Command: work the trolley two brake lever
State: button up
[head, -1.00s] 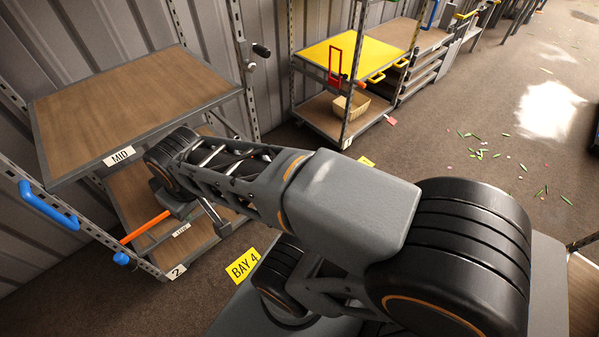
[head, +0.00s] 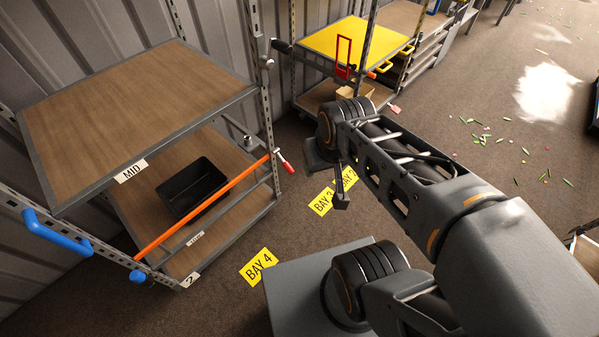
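Trolley two (head: 188,281) stands at the left, with a "2" plate at its lower front corner and a "MID" label on its upper wooden shelf. An orange bar (head: 205,209) slants across its front. A small lever with a red grip (head: 285,162) sticks out by the bar's far end, at the right post. I cannot tell for sure which one is the brake lever. My gripper (head: 328,180) is in the air right of the trolley, apart from the red grip. Its fingers are too unclear to tell their opening.
A black bin (head: 191,188) sits on trolley two's lower shelf. A blue handle (head: 57,232) juts from its left side. A trolley with a yellow top (head: 350,45) stands behind. Yellow bay labels (head: 258,267) mark the floor. Leaves and petals are scattered at the right.

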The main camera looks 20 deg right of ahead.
aim_at(286, 163)
jog(key=z, duration=1.45)
jog(key=i, duration=2.75)
jog(key=u, duration=4.5)
